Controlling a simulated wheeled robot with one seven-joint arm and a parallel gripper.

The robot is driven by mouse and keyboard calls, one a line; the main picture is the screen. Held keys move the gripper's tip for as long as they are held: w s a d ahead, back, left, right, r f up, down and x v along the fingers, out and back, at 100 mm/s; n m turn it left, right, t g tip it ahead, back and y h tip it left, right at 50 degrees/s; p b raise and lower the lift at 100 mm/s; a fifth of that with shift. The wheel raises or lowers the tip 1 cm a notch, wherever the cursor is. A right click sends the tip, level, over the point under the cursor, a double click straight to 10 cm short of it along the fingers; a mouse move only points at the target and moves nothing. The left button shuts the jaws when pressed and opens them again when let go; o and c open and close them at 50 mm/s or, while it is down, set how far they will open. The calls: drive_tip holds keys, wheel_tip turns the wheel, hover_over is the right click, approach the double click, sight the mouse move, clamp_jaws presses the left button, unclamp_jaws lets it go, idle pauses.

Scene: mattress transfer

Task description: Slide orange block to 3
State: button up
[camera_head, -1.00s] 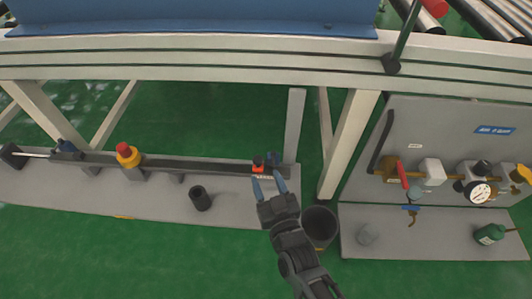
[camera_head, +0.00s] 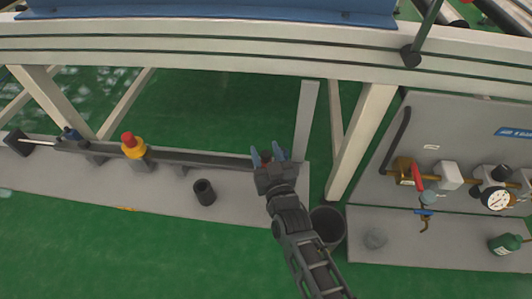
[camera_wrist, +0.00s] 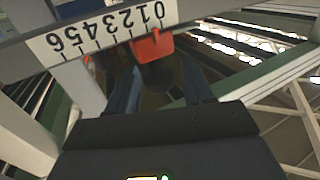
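The orange block (camera_wrist: 150,47) sits on the rail beside the number scale (camera_wrist: 100,30), at the low end by 0 and 1. A dark round knob (camera_wrist: 158,76) sticks out from it toward my gripper. My gripper (camera_wrist: 163,92) is open, with one finger on each side of the knob. I cannot tell whether the fingers touch it. In the head view my gripper (camera_head: 267,156) is at the right end of the rail (camera_head: 205,159) and mostly hides the block.
A yellow and red button (camera_head: 133,146) stands on the rail to the left. A dark cup (camera_head: 204,192) stands on the grey plate. A bin (camera_head: 327,226) is right of my arm. A panel with valves and a gauge (camera_head: 498,199) stands at the right. A white frame beam (camera_head: 200,45) runs above.

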drive_tip(key=shift+r, duration=0.1)
clamp_jaws()
idle(0.3)
drive_tip(key=d, duration=0.2)
drive_tip(key=shift+d+b, duration=0.3)
drive_tip(key=shift+b, duration=0.05)
drive_tip(key=shift+r, duration=0.1)
drive_tip(key=shift+o, duration=0.3)
unclamp_jaws()
drive_tip(key=p+v, duration=0.3)
drive_tip(key=v, duration=0.5)
